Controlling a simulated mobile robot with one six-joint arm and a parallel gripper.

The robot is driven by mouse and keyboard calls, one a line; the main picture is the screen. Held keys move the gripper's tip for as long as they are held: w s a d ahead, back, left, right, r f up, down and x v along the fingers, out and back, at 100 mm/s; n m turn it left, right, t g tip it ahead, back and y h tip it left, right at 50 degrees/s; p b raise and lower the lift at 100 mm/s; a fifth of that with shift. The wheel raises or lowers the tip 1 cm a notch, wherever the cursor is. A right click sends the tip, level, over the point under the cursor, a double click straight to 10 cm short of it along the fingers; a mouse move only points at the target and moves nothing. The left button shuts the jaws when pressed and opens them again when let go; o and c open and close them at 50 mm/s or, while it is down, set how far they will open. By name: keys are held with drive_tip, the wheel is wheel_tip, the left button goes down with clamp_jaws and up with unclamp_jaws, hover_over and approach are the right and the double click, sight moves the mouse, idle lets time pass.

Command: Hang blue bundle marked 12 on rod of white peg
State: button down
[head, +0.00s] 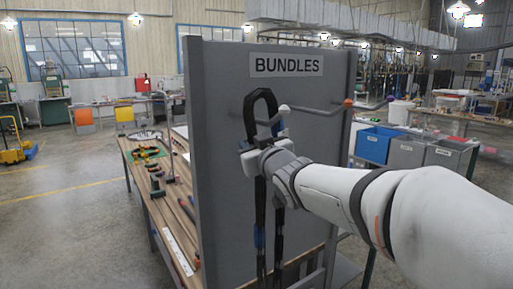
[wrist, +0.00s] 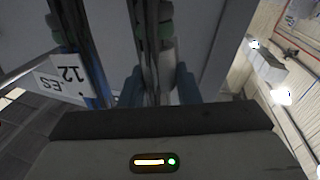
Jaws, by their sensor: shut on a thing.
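My gripper (head: 264,140) is in front of the grey board and is shut on the dark bundle (head: 262,99). The white peg (head: 284,108) has a pale ball tip just right of the loop. Its rod runs behind or through the loop; I cannot tell which.
The grey board (head: 222,160) carries a BUNDLES sign (head: 287,65). A second peg with an orange tip (head: 348,102) sticks out to the right. A workbench with tools (head: 160,170) stands at left. Blue and grey bins (head: 376,144) are at right.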

drive_tip(key=shift+w+a+f+b, duration=0.15)
drive_tip(key=shift+f+b, duration=0.4)
drive_tip(key=shift+w+a+f+b, duration=0.1)
drive_tip(key=shift+w+f+b, duration=0.05)
drive_tip(key=shift+f+b, duration=0.4)
drive_tip(key=shift+w+f+b, duration=0.1)
drive_tip(key=shift+f+b, duration=0.85)
drive_tip(key=shift+f, duration=0.1)
